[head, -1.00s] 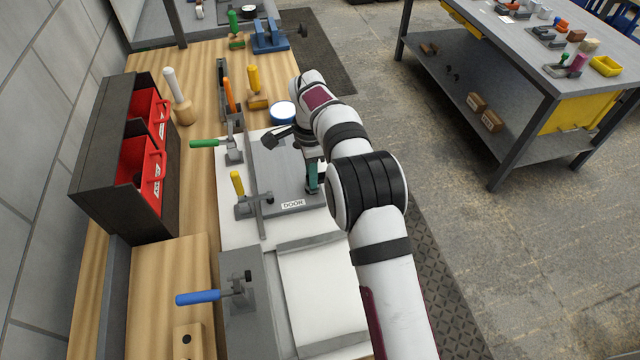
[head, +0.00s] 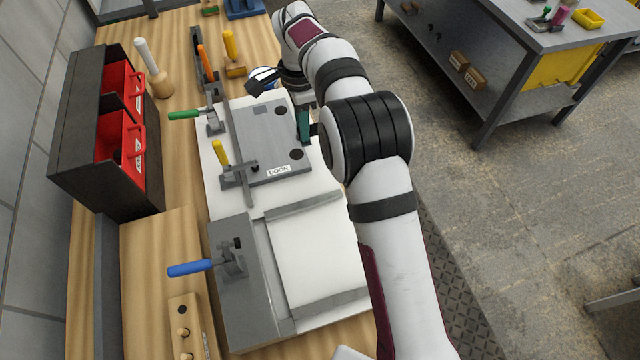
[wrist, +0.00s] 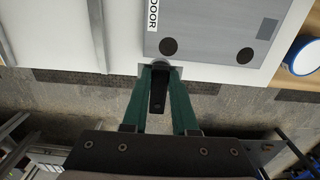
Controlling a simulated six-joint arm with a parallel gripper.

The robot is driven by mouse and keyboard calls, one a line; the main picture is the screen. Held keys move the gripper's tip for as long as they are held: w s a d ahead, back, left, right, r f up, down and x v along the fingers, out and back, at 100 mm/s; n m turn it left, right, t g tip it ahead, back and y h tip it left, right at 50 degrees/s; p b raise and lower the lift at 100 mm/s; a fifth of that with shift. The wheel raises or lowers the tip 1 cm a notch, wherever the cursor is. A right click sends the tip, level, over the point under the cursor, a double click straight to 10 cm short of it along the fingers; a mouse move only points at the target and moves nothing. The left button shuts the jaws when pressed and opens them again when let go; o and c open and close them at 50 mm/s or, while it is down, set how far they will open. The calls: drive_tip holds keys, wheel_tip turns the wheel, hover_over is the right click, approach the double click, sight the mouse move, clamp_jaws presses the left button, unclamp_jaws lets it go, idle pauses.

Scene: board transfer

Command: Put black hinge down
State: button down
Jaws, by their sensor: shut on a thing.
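The black hinge (wrist: 158,88) is a dark narrow piece between the green fingers of my gripper (wrist: 160,72) in the wrist view. The fingers are shut on it. In the head view my gripper (head: 304,122) is at the right edge of the grey DOOR board (head: 262,140), and the hinge cannot be made out there. The wrist view shows the board (wrist: 210,22) just beyond the fingertips, with two dark round spots and a dark rectangle on its face. I cannot tell whether the hinge touches anything below.
Toggle clamps with a yellow handle (head: 221,152) and a green handle (head: 184,115) stand along the board's left side. A clamp with a blue handle (head: 190,268) is nearer. Red bins (head: 122,150) are at left. The white sheet (head: 315,250) has free room.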

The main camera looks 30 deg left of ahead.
drive_tip(key=s+d+r, duration=0.2)
drive_tip(key=d, duration=0.4)
drive_tip(key=s+d+r, duration=0.1)
drive_tip(key=d+r, duration=0.1)
drive_tip(key=d, duration=0.4)
drive_tip(key=s+d+f, duration=0.1)
drive_tip(key=s+d, duration=1)
drive_tip(key=d, duration=0.2)
drive_tip(key=s+a+f, duration=0.1)
drive_tip(key=a+f, duration=0.1)
drive_tip(key=a, duration=0.1)
drive_tip(key=s+a+f, duration=0.1)
drive_tip(key=a+f, duration=0.1)
drive_tip(key=a, duration=0.2)
drive_tip(key=s+a+f, duration=0.1)
drive_tip(key=a+f, duration=0.2)
drive_tip(key=shift+s+a, duration=0.15)
drive_tip(key=shift+a, duration=0.2)
wheel_tip(320, 180, down, 4)
drive_tip(key=shift+a+f, duration=0.1)
drive_tip(key=shift+a, duration=0.05)
drive_tip(key=c, duration=0.7)
unclamp_jaws()
drive_tip(key=shift+f, duration=0.1)
